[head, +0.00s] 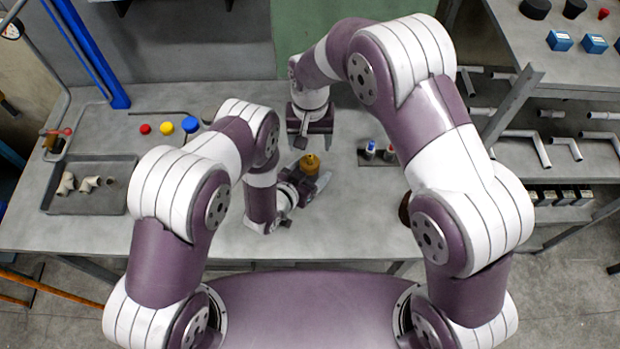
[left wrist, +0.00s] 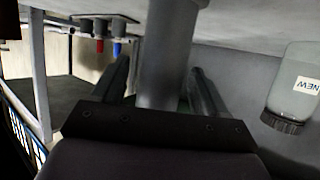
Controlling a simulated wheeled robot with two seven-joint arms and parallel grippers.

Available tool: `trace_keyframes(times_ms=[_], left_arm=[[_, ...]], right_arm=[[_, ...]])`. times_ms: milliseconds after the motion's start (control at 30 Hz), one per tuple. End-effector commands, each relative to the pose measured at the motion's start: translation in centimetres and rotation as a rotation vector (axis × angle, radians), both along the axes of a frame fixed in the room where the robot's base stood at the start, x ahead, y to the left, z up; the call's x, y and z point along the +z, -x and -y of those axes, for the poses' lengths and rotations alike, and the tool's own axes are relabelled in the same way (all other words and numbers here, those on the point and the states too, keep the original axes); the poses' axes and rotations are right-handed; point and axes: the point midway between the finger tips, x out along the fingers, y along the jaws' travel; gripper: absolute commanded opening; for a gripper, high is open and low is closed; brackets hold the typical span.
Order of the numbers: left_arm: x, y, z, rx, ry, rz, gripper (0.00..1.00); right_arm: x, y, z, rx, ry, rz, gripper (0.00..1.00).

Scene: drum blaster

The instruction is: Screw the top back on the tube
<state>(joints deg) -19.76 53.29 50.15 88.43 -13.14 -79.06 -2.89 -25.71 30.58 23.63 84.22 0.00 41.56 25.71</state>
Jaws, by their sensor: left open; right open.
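A yellow-orange round piece with a small raised middle (head: 309,163) shows on the bench; I take it for the tube's top end, but cannot tell whether it is a separate top. My left gripper (head: 312,178) is open, lying low and level beside it. In the left wrist view a grey upright cylinder (left wrist: 168,55), probably the tube, stands between its open fingers (left wrist: 160,85); its lower picture end is hidden by the gripper. My right gripper (head: 310,138) is open, pointing down just behind and above the orange piece, with no held object visible.
A small stand with two little bottles (head: 379,154) is to the right. A jar labelled NEW (left wrist: 296,90) appears upside down in the left wrist view. A grey tray (head: 85,205) with pipe fittings and red, yellow and blue buttons (head: 166,125) lie left. The front bench is clear.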

Motion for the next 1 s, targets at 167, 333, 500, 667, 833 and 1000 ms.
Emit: trace_keyframes(times_ms=[167,333,500,667,833,1000], left_arm=[[-0.01,0.0,0.0,0.0,0.0,0.0,0.74],[-0.01,0.01,-0.01,0.0,0.0,0.0,0.31],[-0.01,0.01,-0.01,0.0,0.0,0.0,0.0],[0.0,0.02,-0.01,0.0,0.0,0.0,0.0],[0.0,0.01,-0.02,0.0,0.0,0.0,0.0],[-0.01,0.02,-0.02,0.0,-0.001,-0.001,0.0]], right_arm=[[0.0,0.0,0.0,0.0,0.0,0.0,0.7],[0.0,0.0,0.0,0.0,0.0,0.0,0.7],[0.02,0.0,0.01,0.0,0.0,0.0,0.7],[0.02,0.0,0.0,0.189,0.0,0.001,0.7],[0.02,0.0,0.01,0.786,0.0,0.001,0.7],[0.01,0.0,0.01,1.473,-0.001,0.0,0.7]])
